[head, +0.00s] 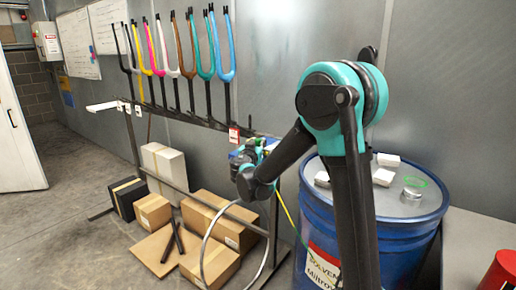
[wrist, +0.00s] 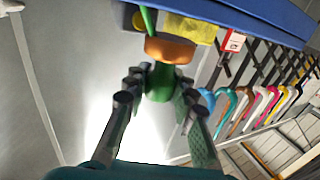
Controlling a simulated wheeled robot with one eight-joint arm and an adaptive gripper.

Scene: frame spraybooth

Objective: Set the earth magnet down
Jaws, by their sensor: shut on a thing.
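My gripper (wrist: 158,88) is shut on the earth magnet, which shows in the wrist view as a green body (wrist: 160,82) with a copper-coloured disc (wrist: 170,49) at its far end. A green cable runs up from the disc. In the head view my gripper (head: 262,146) is in front of the grey wall, by the right end of the fork rack, left of the blue drum (head: 402,240). The magnet is too small and covered to make out clearly there. A yellow-green cable (head: 288,215) hangs below the gripper toward the drum.
The drum's grey lid (head: 388,207) carries several pale blocks (head: 383,177), a silver cylinder (head: 411,196) and a green ring (head: 417,182). Coloured bike forks (head: 190,45) hang on the rack. Cardboard boxes (head: 153,212) stand below it. A red container (head: 500,272) is at lower right.

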